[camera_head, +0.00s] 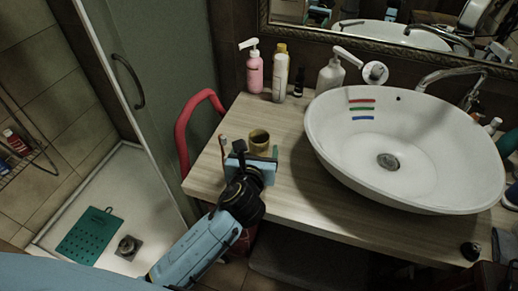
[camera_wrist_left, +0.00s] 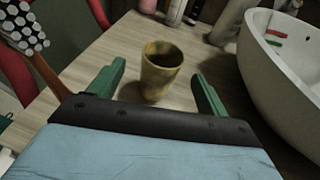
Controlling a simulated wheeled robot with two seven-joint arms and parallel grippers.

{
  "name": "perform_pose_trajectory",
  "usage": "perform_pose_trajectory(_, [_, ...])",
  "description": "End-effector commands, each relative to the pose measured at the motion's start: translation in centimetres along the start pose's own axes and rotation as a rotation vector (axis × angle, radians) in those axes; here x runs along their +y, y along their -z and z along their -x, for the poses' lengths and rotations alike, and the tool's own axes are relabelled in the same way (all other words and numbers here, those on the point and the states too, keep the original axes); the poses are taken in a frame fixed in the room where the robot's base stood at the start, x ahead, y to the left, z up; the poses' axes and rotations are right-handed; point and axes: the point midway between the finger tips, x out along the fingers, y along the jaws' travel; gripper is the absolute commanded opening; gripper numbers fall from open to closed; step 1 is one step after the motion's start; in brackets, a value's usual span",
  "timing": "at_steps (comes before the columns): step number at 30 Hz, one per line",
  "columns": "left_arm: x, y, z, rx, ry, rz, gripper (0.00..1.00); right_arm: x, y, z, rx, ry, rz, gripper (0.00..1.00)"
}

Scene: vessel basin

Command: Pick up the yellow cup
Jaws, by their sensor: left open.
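The yellow cup (camera_head: 259,141) stands upright on the wooden counter, near its left end. In the left wrist view the cup (camera_wrist_left: 161,72) is mottled yellow-brown and stands between and just beyond the green fingers. My left gripper (camera_head: 257,152) reaches in over the front edge of the counter, with the cup just past it. In the left wrist view its two green fingers (camera_wrist_left: 158,88) are spread wide, with room on both sides of the cup. My right gripper does not show.
A toothbrush (camera_head: 222,145) stands close left of my left gripper, its bristles (camera_wrist_left: 22,24) large in the wrist view. A white basin (camera_head: 330,150) fills the counter's right. A pink pump bottle (camera_head: 254,70), a cream bottle (camera_head: 280,72) and a soap dispenser (camera_head: 331,74) stand behind. A red rail (camera_head: 183,130) is left.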

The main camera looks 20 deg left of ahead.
Motion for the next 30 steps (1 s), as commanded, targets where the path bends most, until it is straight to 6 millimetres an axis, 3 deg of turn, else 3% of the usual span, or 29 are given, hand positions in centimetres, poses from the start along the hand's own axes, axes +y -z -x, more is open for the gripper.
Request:
perform_pose_trajectory(3, [-0.1, -0.1, -1.0, 0.000, 0.000, 0.002, 0.78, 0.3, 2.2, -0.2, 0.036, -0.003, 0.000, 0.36])
perform_pose_trajectory(6, [-0.2, -0.4, -2.6, -0.001, -0.001, 0.002, 0.78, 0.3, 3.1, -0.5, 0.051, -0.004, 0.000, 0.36])
perform_pose_trajectory(12, [-0.2, -0.4, -5.0, 0.001, 0.000, 0.001, 0.78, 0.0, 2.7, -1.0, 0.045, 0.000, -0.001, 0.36])
perform_pose_trajectory(20, [-0.2, -0.5, -5.3, 0.001, 0.002, 0.001, 0.78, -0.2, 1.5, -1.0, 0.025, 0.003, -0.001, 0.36])
perform_pose_trajectory(30, [-0.2, -0.5, -5.2, 0.001, 0.001, 0.001, 0.36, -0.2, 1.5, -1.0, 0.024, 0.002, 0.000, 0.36])
